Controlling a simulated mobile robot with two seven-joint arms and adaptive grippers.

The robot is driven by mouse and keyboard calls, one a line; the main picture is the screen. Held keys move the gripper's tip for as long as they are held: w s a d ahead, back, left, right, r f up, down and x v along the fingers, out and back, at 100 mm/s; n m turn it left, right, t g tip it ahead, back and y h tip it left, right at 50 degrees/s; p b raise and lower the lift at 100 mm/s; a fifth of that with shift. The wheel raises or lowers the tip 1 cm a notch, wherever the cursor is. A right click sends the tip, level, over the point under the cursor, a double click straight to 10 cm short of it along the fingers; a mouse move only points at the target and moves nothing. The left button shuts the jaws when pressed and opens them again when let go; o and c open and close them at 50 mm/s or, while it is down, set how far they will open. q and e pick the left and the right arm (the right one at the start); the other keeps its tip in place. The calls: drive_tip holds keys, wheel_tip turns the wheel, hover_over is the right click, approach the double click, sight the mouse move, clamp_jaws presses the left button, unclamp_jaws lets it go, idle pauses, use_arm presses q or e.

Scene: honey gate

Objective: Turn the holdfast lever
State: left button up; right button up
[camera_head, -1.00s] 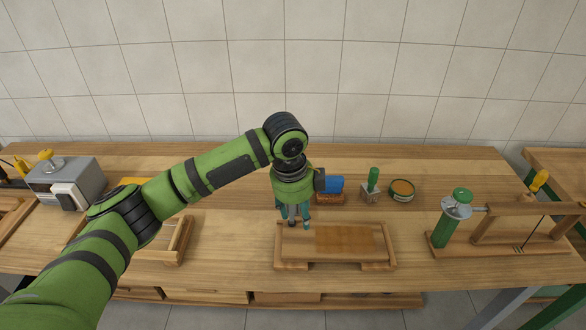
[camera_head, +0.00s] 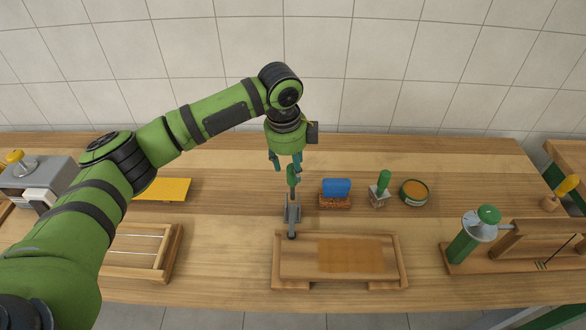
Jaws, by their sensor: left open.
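The holdfast lever (camera_head: 292,210) stands on the bench behind the wooden frame. It has a grey metal body with a dark round end toward the frame and a green grip (camera_head: 292,177) pointing up and back. My left gripper (camera_head: 286,164) is open and points down just above the green grip. The fingers overlap the grip's upper end in the picture, and I cannot tell whether they touch it. The frame (camera_head: 287,285) lies in front of the lever and holds a panel with a honey-coloured patch. My right gripper is not in view.
A blue-topped brush (camera_head: 336,188), a green-handled tool (camera_head: 381,190) and a round green tin (camera_head: 414,190) stand right of the lever. A green cylinder (camera_head: 466,246) and wooden stand are further right. Another wooden frame (camera_head: 172,262) and a yellow sheet (camera_head: 170,188) lie left.

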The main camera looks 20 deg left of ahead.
sight(293, 183)
use_arm(q)
wheel_tip(293, 183, down, 2)
drive_tip(key=shift+s+d+f+p, duration=0.15)
drive_tip(key=shift+f+p, duration=0.05)
drive_tip(key=shift+p, duration=0.15)
drive_tip(key=shift+w+f, duration=0.3)
drive_tip(key=shift+f, duration=0.65)
drive_tip(key=shift+w+f, duration=0.1)
drive_tip(key=shift+f, duration=0.1)
clamp_jaws()
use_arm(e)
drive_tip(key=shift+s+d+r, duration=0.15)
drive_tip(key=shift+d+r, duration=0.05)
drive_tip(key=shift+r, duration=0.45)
